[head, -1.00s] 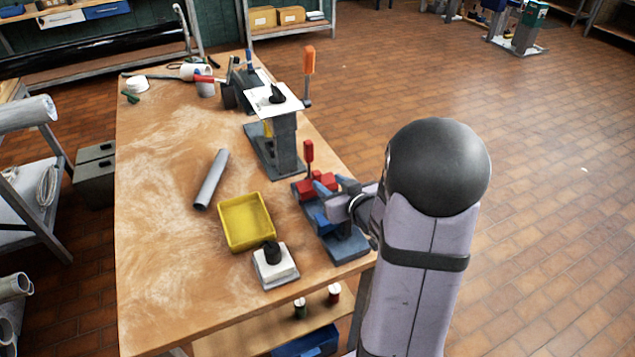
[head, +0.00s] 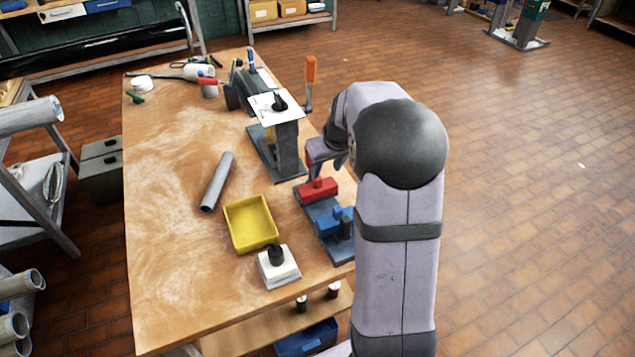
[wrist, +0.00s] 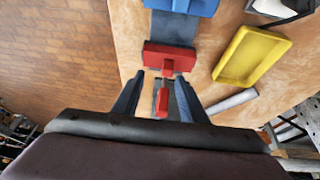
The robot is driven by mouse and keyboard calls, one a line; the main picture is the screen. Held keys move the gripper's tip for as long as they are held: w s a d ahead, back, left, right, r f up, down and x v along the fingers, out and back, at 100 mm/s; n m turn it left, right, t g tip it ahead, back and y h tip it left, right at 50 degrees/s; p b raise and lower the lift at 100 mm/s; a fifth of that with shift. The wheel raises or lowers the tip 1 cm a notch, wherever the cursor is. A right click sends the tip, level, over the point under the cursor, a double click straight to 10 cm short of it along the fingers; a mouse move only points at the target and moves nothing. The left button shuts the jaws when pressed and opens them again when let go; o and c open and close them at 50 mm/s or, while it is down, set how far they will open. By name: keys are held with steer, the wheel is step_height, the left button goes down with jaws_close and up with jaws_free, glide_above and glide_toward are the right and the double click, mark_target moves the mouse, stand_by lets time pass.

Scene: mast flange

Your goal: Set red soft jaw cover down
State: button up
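A red block with a raised middle, which looks like the red soft jaw cover (head: 318,190), sits on the far part of the blue-grey vise (head: 326,217) at the bench's right edge. In the wrist view the red block (wrist: 170,57) lies beyond my fingertips. My gripper (wrist: 160,82) is open, its two blue-grey fingers spread apart. An upright red handle (wrist: 162,104) shows between the fingers with gaps on both sides. In the head view my gripper (head: 327,166) is above the vise's far end, partly hidden by my arm. Nothing appears held.
A yellow tray (head: 251,223), a white block with a black knob (head: 278,266) and a grey tube (head: 217,181) lie left of the vise. The bench's left side is clear.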

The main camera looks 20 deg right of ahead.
mark_target(319, 179)
steer(key=shift+y, duration=0.3)
steer(key=shift+a+p+x, duration=0.2)
steer(key=shift+p+x, duration=0.4)
steer(key=shift+x, duration=0.5)
steer(key=shift+a+p+x, duration=0.2)
steer(key=shift+p+x, duration=0.35)
steer(key=shift+x, duration=0.6)
steer(key=shift+a+p+x, duration=0.2)
steer(key=shift+p+x, duration=0.4)
steer(key=shift+x, duration=0.5)
steer(key=shift+s, duration=0.1)
jaws_close()
